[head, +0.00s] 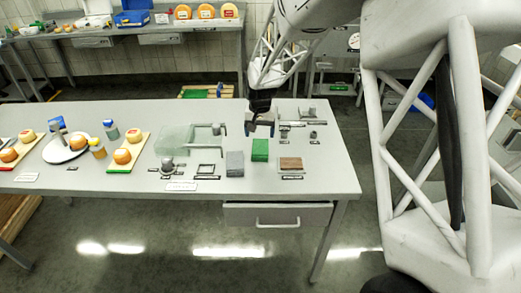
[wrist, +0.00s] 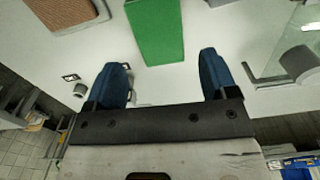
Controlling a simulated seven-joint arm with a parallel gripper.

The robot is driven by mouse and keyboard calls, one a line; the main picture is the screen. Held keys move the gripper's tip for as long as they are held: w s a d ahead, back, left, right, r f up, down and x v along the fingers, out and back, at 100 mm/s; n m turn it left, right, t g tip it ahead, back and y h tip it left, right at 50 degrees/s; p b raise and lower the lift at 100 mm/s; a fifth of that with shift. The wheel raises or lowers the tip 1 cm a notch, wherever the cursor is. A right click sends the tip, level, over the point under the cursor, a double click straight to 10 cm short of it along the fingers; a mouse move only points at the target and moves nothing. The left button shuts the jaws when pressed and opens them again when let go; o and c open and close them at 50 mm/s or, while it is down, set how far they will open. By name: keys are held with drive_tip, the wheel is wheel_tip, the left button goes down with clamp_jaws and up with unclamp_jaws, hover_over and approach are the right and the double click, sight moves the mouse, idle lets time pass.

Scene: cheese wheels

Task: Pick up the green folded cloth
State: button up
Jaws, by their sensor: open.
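The green folded cloth (head: 260,150) lies flat on the table between a grey block and a brown block. In the wrist view the green cloth (wrist: 156,30) shows at the top middle, beyond and between the fingertips. My gripper (head: 262,124) is above the table, just behind the cloth in the head view. In the wrist view my gripper (wrist: 162,75) has its two blue fingers wide apart with nothing between them. The fingers look apart from the cloth; the exact height above the table is hard to tell.
A grey block (head: 235,163) stands close left of the cloth, and a brown block (head: 291,164) lies to the right. Small metal parts (head: 312,134) lie behind right. The table's front edge is near.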

sight(260, 147)
drive_tip(key=shift+f, duration=0.1)
drive_tip(key=shift+f, duration=1.25)
drive_tip(key=shift+d+f, duration=0.1)
drive_tip(key=shift+f, duration=2.45)
drive_tip(key=shift+c, duration=0.3)
drive_tip(key=c, duration=0.6)
drive_tip(key=shift+c, duration=0.2)
drive_tip(key=shift+r, duration=0.15)
